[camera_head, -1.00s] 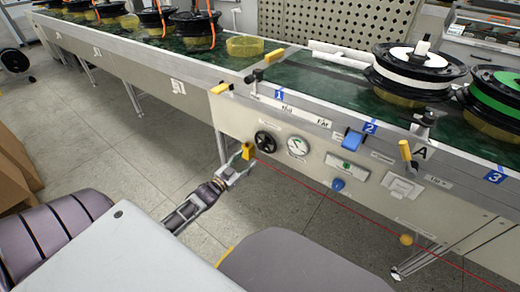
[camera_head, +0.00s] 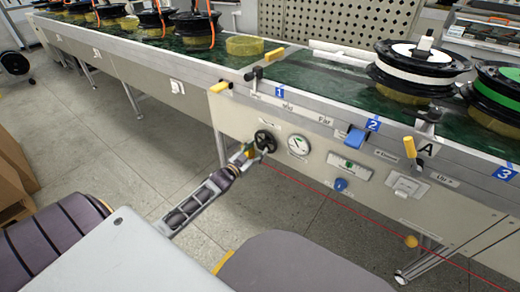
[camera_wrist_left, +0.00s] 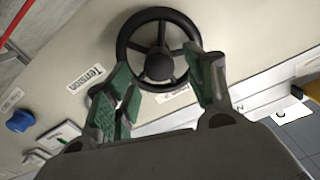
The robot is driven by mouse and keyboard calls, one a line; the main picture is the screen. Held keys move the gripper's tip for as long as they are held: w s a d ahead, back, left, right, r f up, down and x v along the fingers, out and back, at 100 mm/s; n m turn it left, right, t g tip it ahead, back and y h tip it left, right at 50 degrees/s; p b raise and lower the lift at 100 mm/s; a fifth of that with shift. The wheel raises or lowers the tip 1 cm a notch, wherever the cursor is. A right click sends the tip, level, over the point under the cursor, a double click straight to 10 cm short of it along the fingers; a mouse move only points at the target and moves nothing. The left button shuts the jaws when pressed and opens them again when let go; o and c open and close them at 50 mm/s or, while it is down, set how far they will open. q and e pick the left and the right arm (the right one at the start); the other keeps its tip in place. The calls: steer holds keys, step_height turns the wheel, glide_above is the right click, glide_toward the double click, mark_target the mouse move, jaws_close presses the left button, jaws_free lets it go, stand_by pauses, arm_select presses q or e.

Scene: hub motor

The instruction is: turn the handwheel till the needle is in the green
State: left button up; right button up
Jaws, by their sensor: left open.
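The black handwheel (camera_head: 265,141) is on the front panel of the conveyor. In the left wrist view the handwheel (camera_wrist_left: 158,20) shows its rim, spokes and hub close ahead. My left gripper (camera_head: 254,152) is open at the wheel's lower left. Its green-padded fingers (camera_wrist_left: 163,88) reach toward the lower part of the rim, one on each side; whether they touch it I cannot tell. The round white gauge (camera_head: 298,145) is just right of the wheel. Its needle and green zone are too small to read surely. My right gripper is not in view.
A blue knob (camera_head: 340,184) and a panel with a green strip (camera_head: 349,168) are further right. A red cord (camera_head: 320,192) runs low along the front. Reels (camera_head: 421,62) stand on the green belt above.

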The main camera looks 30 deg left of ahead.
mark_target(263, 144)
arm_select(q)
steer(key=shift+w+d+b, duration=0.1)
steer(key=shift+w+b, duration=0.4)
steer(key=shift+w, duration=0.85)
steer(key=c, duration=1)
